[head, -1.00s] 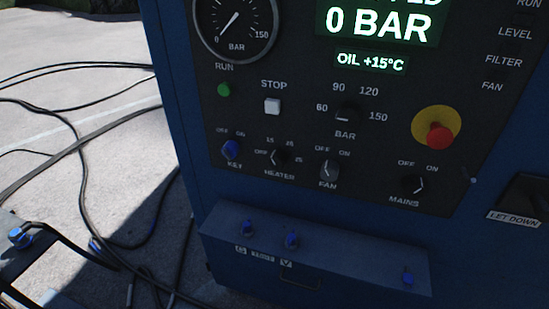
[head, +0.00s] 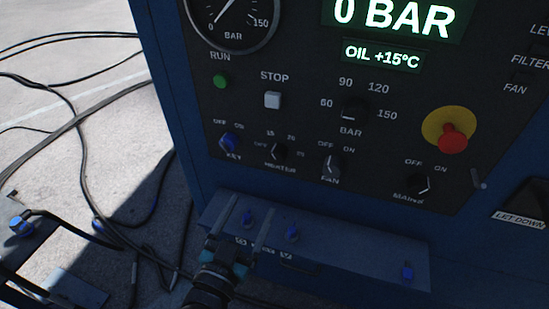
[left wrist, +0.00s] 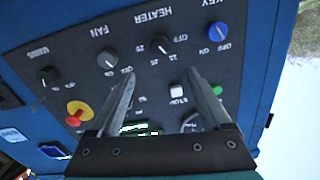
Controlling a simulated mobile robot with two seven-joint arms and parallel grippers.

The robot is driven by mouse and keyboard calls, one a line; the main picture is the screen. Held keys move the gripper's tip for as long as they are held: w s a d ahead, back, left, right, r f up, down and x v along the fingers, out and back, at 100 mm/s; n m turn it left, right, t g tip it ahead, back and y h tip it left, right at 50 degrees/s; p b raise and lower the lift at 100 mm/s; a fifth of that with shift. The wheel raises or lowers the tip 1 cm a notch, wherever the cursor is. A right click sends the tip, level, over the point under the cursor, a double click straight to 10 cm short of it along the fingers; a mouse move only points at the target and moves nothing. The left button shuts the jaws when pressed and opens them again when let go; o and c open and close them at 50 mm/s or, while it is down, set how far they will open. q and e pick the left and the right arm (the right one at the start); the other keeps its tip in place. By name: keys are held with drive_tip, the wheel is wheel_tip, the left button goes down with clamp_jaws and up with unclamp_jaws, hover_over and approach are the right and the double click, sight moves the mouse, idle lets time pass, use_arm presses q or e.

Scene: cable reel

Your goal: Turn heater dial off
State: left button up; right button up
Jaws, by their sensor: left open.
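The heater dial (head: 278,151) is a small black knob on the dark control panel, between the blue key switch (head: 228,143) and the fan dial (head: 331,168). Its pointer is too small to read surely. It also shows near the top middle of the left wrist view (left wrist: 161,43), with its OFF and number marks around it. My left gripper (head: 248,208) is open and empty, its two fingers apart and pointing up at the panel. In the head view it is below the heater dial, over the blue ledge. In the left wrist view the fingertips (left wrist: 164,75) are apart, not around the dial.
A blue ledge (head: 345,250) with small blue valves juts out below the panel. A red emergency button (head: 452,139) on a yellow disc and the mains dial (head: 418,186) are to the right. Black cables (head: 85,150) lie on the ground at left.

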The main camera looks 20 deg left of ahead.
sight(276, 159)
use_arm(q)
drive_tip(key=w, duration=1)
drive_tip(key=w+b, duration=0.1)
drive_tip(key=w, duration=0.4)
drive_tip(key=shift+d, duration=0.25)
clamp_jaws()
